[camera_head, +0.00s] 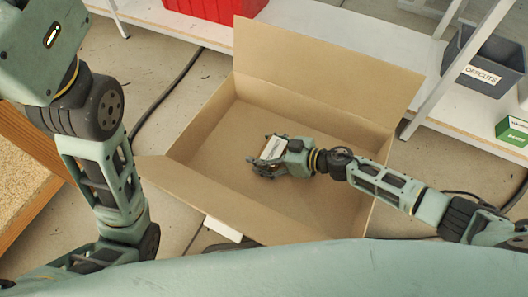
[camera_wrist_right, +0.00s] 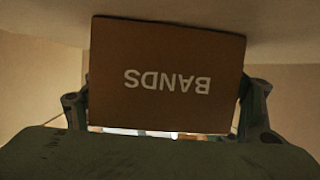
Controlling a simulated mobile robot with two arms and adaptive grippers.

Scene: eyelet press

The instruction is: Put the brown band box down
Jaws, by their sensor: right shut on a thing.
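The brown band box (camera_wrist_right: 168,75) fills the middle of the right wrist view, with white "BANDS" lettering upside down. My right gripper (camera_wrist_right: 168,112) has a finger on each side of it and is shut on it. In the head view my right gripper (camera_head: 266,158) is inside a large open cardboard carton (camera_head: 215,130), low over its floor. There the band box is mostly hidden by the gripper. A pale surface lies close beyond the box in the wrist view; I cannot tell whether they touch. My left arm shows at the left, but its gripper is out of the picture.
The carton's flaps stand open around it, and its visible floor around the gripper is bare. A grey OFFCUTS bin (camera_head: 482,66), a green box (camera_head: 513,131) and a red crate (camera_head: 215,8) stand on white shelving behind. A wood-edged board (camera_head: 22,185) lies at the left.

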